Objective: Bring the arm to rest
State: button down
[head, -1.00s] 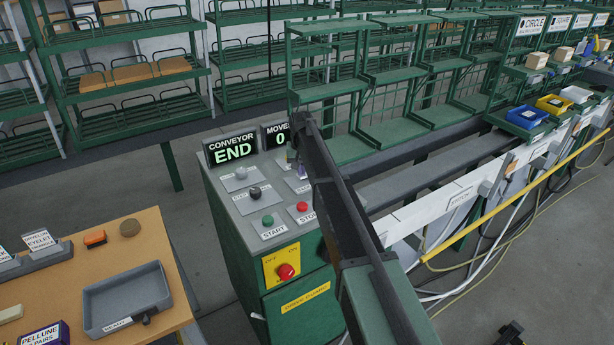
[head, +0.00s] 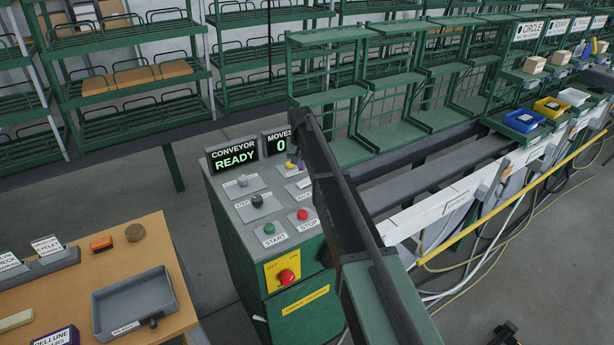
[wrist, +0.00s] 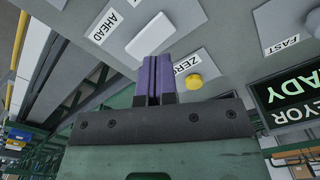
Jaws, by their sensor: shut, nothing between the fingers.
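My gripper (wrist: 157,74) shows in the wrist view with its two purple fingers closed together and nothing between them. The fingertips point at the grey control panel (wrist: 226,50), between a pale switch (wrist: 150,34) and a yellow button (wrist: 194,82) by the ZERO label. I cannot tell whether they touch the panel. In the head view my arm reaches over the right side of the control cabinet (head: 245,215) and hides most of the gripper. The conveyor display (head: 233,157) reads READY, and the MOVES display (head: 278,142) shows 0.
The cabinet has a green START button (head: 269,229), a red STOP button (head: 302,214) and a red switch (head: 287,277) on yellow. A wooden table (head: 176,255) with a grey tray (head: 135,300) stands left. Green racks (head: 345,95) and a rail (head: 440,215) lie behind and right.

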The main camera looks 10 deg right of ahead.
jog(key=shift+r+p, duration=0.3)
jog(key=shift+r, duration=0.4)
jog(key=shift+f, duration=0.1)
jog(key=s+f+n+b, duration=0.1)
jog(key=s+n, duration=0.1)
jog(key=s, duration=3.7)
jog(key=shift+s+f+b, duration=0.3)
jog(key=shift+b, duration=0.1)
